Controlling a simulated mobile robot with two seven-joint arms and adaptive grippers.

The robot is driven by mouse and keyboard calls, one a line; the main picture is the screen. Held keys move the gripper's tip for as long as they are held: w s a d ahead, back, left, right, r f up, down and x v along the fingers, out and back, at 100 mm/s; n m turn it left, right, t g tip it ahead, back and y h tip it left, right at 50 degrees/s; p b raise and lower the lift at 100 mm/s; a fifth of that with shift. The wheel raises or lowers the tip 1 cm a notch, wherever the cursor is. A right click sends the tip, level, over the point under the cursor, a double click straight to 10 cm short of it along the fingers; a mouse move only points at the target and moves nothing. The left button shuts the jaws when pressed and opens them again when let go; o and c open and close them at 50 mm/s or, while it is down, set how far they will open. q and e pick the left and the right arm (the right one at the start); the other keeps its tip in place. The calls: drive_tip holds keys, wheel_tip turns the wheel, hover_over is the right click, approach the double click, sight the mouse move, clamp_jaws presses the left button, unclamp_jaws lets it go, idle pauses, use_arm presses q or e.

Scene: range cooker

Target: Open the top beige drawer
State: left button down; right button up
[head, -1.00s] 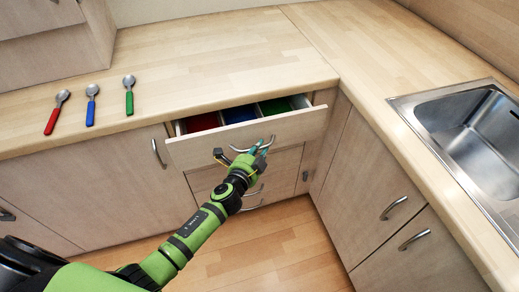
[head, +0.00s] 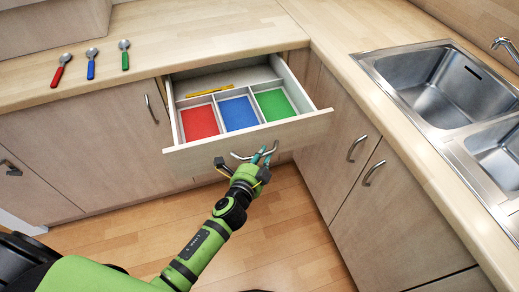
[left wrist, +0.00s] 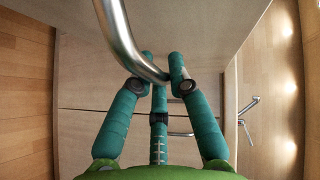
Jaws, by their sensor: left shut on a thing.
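The top beige drawer (head: 250,138) stands well open in the head view. Its inside shows a red, a blue and a green compartment, with a yellow strip behind them. My left gripper (head: 263,158) is at the curved metal handle (head: 243,156) on the drawer front, near the handle's right end. In the left wrist view the teal fingers (left wrist: 160,70) of my left gripper are closed around the handle (left wrist: 128,40). My right gripper is not in view.
Red (head: 61,70), blue (head: 91,63) and green (head: 124,54) handled spoons lie on the counter (head: 190,40) at the left. A steel sink (head: 430,85) is at the right. Lower cupboards (head: 345,140) flank the drawer. The wooden floor (head: 290,235) in front is clear.

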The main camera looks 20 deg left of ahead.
use_arm(q)
drive_tip(key=shift+s+d, duration=0.35)
drive_tip(key=shift+s, duration=0.2)
drive_tip(key=shift+s+d, duration=0.3)
drive_tip(key=shift+s, duration=0.25)
drive_tip(key=c, duration=1.1)
unclamp_jaws()
drive_tip(key=shift+c, duration=0.2)
drive_tip(key=v, duration=1.2)
